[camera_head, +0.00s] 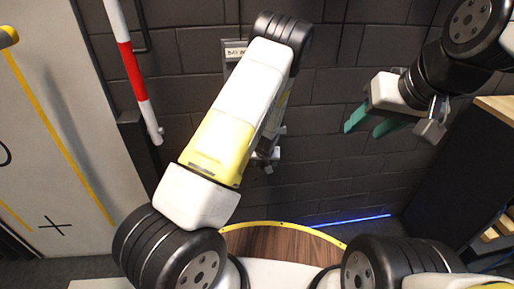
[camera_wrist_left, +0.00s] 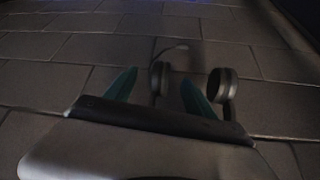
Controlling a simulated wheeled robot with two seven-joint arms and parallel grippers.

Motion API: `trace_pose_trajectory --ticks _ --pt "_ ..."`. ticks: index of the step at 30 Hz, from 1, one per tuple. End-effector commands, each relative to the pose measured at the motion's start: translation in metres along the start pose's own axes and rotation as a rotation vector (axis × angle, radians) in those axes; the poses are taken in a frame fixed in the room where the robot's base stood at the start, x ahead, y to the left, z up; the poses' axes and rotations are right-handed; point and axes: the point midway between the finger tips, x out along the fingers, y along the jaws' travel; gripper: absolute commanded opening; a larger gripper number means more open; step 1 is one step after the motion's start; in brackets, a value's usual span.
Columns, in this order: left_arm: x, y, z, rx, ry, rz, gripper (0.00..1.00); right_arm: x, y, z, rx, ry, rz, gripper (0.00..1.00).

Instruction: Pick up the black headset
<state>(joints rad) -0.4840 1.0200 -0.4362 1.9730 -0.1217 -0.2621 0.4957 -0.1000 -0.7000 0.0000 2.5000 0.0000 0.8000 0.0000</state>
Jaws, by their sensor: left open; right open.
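The black headset (camera_wrist_left: 222,86) shows in the left wrist view in front of a brick wall, with two round ear cups and a thin microphone arm. My left gripper (camera_wrist_left: 159,77) is open, with teal fingers pointing toward it. One ear cup appears between the fingertips and the other to the right of the right finger. I cannot tell whether they touch. In the head view the headset is not visible, and my left arm covers most of the left gripper. My right gripper (camera_head: 363,129) is open and empty in front of the wall, at the right.
A dark brick wall (camera_head: 335,85) stands ahead, with a small sign (camera_head: 235,53) partly behind my left arm. A red and white pole (camera_head: 131,70) and a pale panel (camera_head: 45,130) are at left. A black cabinet with a wooden top (camera_head: 497,107) is at right.

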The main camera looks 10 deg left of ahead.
Motion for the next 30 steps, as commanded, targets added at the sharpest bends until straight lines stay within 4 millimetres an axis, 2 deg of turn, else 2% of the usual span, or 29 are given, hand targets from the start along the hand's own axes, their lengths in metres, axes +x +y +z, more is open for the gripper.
trace_pose_trajectory --ticks 6,15,24,30 --pt "0.01 -0.001 -0.009 -0.001 -0.002 -0.001 0.63 0.0 0.0 0.0 0.0 0.0 0.0 0.46" --pt "0.051 0.0 -0.008 -0.001 -0.001 -0.001 0.63 0.0 0.0 0.0 0.0 0.0 0.0 0.46" --pt "0.055 0.0 -0.009 -0.001 0.0 0.0 0.63 0.0 0.0 0.0 0.0 0.0 0.0 0.46" --pt "0.055 0.0 -0.009 0.0 0.0 0.0 0.24 0.0 0.0 0.0 0.0 0.0 0.0 0.46"
